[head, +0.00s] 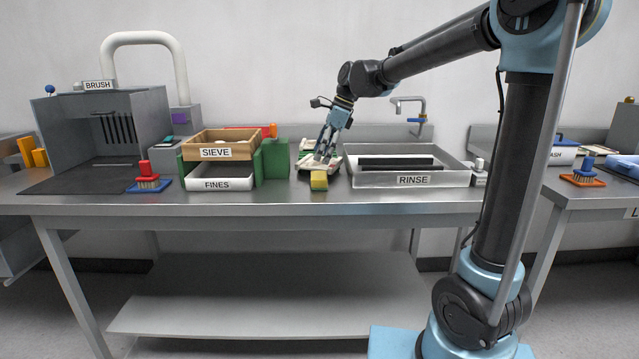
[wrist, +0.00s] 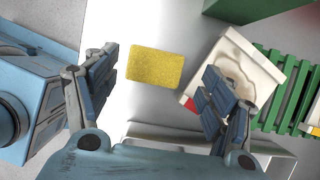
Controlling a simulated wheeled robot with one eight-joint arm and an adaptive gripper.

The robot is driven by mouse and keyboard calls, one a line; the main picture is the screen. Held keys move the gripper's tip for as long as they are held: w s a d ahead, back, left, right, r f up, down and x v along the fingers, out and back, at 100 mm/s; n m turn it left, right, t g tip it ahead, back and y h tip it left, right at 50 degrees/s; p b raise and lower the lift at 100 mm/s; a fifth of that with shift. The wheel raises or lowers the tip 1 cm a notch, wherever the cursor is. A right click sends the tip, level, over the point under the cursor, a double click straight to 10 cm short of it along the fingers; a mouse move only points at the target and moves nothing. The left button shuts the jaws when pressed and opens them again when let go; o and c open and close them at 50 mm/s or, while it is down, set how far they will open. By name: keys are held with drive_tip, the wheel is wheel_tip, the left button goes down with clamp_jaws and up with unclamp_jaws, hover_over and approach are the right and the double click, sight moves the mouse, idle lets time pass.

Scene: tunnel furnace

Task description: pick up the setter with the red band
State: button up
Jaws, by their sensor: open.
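A pale, off-white setter (wrist: 237,58) shows in the wrist view, right of centre, with a small red patch on its lower left edge. The right finger of my gripper (wrist: 161,66) covers part of it, so most of the band is hidden. A green slatted rack (wrist: 277,88) lies beside and under it. My gripper is open, with a yellow sponge (wrist: 155,68) seen between its fingers. In the head view, my gripper (head: 323,156) points down over the rack area behind the sponge (head: 319,181). I cannot tell whether a finger touches the setter.
The rinse sink (head: 412,180) is close on the right. The wooden sieve (head: 216,150), fines tray (head: 220,184) and green stand (head: 272,160) are on the left. A red-handled brush (head: 148,178) and the brush booth (head: 105,125) stand further left.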

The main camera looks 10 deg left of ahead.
sight(313, 175)
drive_tip(key=shift+x, duration=4.55)
drive_tip(key=c, duration=0.4)
